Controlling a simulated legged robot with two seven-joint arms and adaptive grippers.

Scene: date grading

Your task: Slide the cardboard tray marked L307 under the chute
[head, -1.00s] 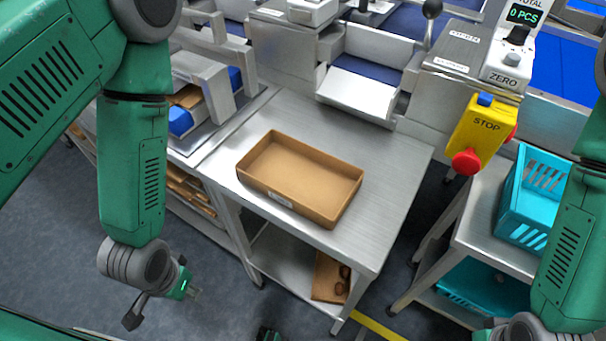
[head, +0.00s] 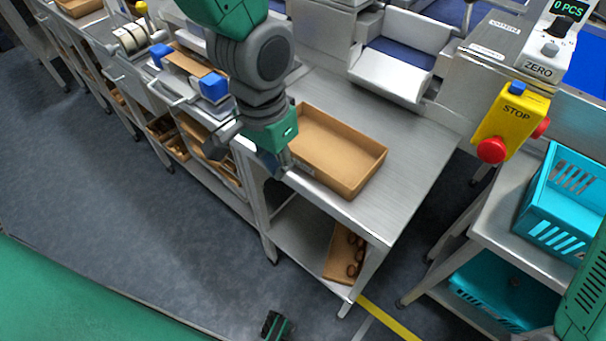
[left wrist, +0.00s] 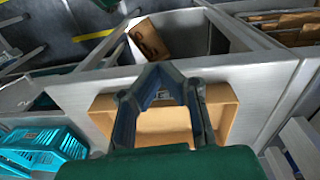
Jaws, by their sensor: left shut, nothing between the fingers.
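The brown cardboard tray (head: 345,150) lies empty and flat on a steel table, in front of the chute (head: 392,82). In the left wrist view the tray (left wrist: 222,112) lies behind my fingers. A label shows there between the fingers, but I cannot read it in full. My left gripper (head: 283,168) is shut and empty at the tray's near left side, hiding that corner; in the left wrist view its fingertips (left wrist: 157,72) meet in a point. I cannot tell whether they touch the tray wall.
The steel table (head: 425,150) is bare right of the tray. A yellow stop box (head: 512,118) hangs at the right, above a stand with a turquoise crate (head: 535,225). Blue-ended fixtures (head: 213,86) stand left.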

